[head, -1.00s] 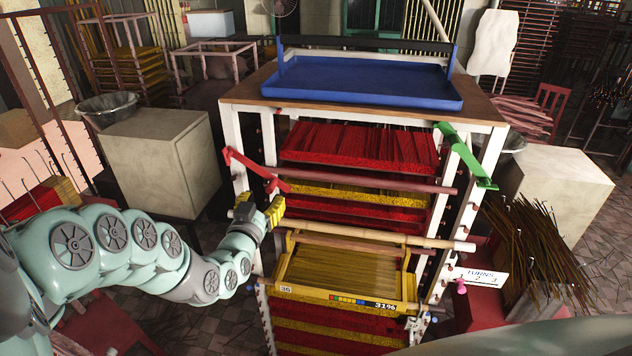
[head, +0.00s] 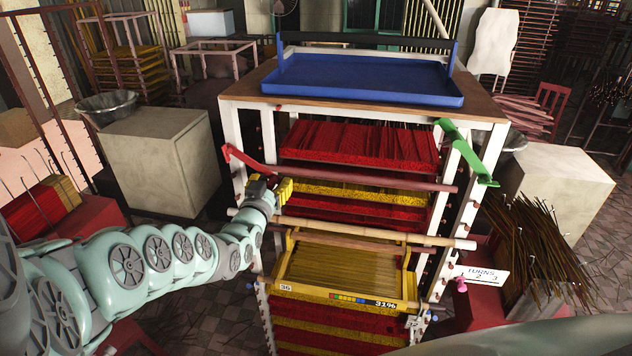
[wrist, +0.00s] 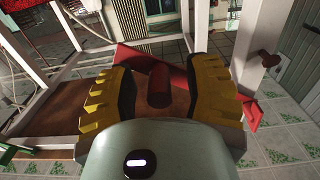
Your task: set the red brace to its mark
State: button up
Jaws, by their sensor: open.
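The red brace (head: 250,160) is a thin flat bar on the left side of the white rack, sloping down to the right. Its right end is hidden by my gripper (head: 284,189). In the wrist view the red brace (wrist: 195,78) runs behind the jaws, with a short red cylindrical handle (wrist: 159,86) sticking out towards the camera. My gripper (wrist: 160,95) is open, its yellow ridged fingers on either side of the handle with gaps between. I cannot make out the brace's mark.
A green brace (head: 465,152) is on the rack's right side. A blue tray (head: 370,80) stands on top. A sign (head: 482,275) reads TURNS. Incense sticks (head: 535,245) stand at right.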

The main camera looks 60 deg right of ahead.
jog(key=shift+s+d, duration=0.1)
grip_shut()
dwell(0.5)
